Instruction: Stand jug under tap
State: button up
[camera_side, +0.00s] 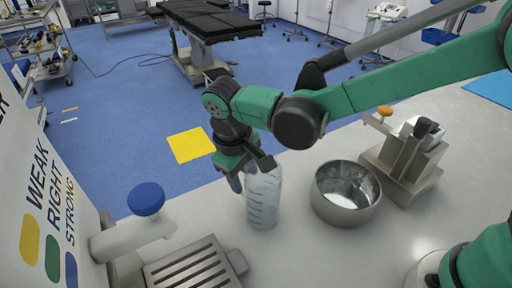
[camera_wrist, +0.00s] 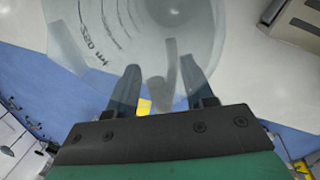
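The clear jug (camera_side: 263,200), with graduation marks, stands upright on the pale worktop. In the wrist view the jug (camera_wrist: 120,28) fills the top middle, and a translucent strip that looks like its handle (camera_wrist: 160,92) lies between my fingers. My gripper (camera_side: 246,180) is at the jug's upper left side; in the wrist view my gripper (camera_wrist: 160,78) has its fingers apart, with gaps beside the strip. The tap with a blue knob (camera_side: 146,199) is at the lower left, its spout above a slotted metal drain tray (camera_side: 190,268). The jug stands right of this tray, apart from it.
A round metal bowl (camera_side: 345,194) stands just right of the jug. A metal block-shaped device (camera_side: 404,160) with an orange knob stands farther right. A panel with coloured labels (camera_side: 45,215) rises at the left. Some bare worktop lies between jug and tray.

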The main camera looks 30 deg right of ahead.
notch_tip(320, 180, up, 11)
jog(key=a, duration=0.2)
jog(key=s+d+f+m+t+y, duration=0.1)
jog(key=s+d+m+t, duration=0.1)
jog(key=d, duration=0.7)
jog(key=s+d+f+m+t+y, duration=0.1)
jog(key=s+d+t, duration=0.3)
jog(key=d, duration=0.5)
jog(key=shift+s+d+f+m, duration=0.35)
jog(key=shift+s+f+m, duration=0.3)
jog(key=shift+s+m, duration=0.15)
jog(key=shift+o, duration=0.5)
jog(key=shift+r, duration=0.15)
